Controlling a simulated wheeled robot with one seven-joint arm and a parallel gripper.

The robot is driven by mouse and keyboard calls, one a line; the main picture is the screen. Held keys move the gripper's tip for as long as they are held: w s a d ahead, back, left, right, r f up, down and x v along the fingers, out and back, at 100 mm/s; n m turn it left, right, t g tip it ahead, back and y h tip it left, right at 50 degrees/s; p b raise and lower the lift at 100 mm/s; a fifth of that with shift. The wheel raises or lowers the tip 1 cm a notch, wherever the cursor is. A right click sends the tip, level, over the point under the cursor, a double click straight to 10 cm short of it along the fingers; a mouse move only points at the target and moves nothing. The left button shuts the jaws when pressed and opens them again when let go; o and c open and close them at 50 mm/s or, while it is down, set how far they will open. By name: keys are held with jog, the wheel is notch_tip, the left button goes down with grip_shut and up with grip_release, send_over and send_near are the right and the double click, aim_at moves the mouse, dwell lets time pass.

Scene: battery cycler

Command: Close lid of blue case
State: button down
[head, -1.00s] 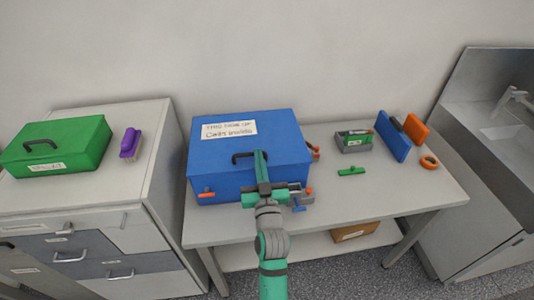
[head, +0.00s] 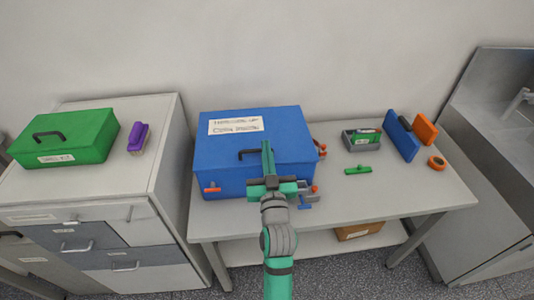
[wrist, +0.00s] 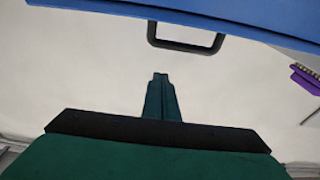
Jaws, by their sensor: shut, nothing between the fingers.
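The blue case (head: 225,188) stands on the left part of the grey table. Its lid (head: 220,150) lies down flat over the body and carries a white label (head: 236,125). A seam gap cannot be made out. A black handle (head: 247,153) is at the lid's front edge and also shows in the wrist view (wrist: 187,47). An orange latch (head: 212,189) is at the front left. My gripper (head: 267,147) is shut and empty, in front of or over the lid's front edge, right of the handle. It hides part of the case front. Contact cannot be told.
A green case (head: 85,140) and purple brush (head: 139,138) sit on the left cabinet. Right of the blue case are a grey bin (head: 361,140), a green piece (head: 358,170), blue and orange panels (head: 402,137) and an orange ring (head: 437,162). The table front right is clear.

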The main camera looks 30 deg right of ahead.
jog(key=s+a+f, duration=0.3)
jog(key=s+f, duration=0.1)
jog(key=s, duration=0.3)
jog(key=shift+s+f, duration=0.25)
jog(key=shift+s, duration=0.1)
jog(key=shift+a, duration=0.1)
jog(key=s+a+f+n+g+y, duration=0.1)
jog(key=s+a+f+g+y, duration=0.15)
jog(key=s+a+f, duration=1.05)
jog(key=s+a+n+y, duration=0.1)
jog(key=s+a+y, duration=0.1)
jog(key=s+a, duration=0.3)
jog(key=s+a+f+n+y, duration=0.1)
jog(key=s+a, duration=0.5)
jog(key=s, duration=0.6)
jog(key=shift+s+f+n+g+y, duration=0.2)
jog(key=shift+n+g+y, duration=0.25)
jog(key=shift+n+y, duration=0.45)
jog(key=shift+w, duration=0.1)
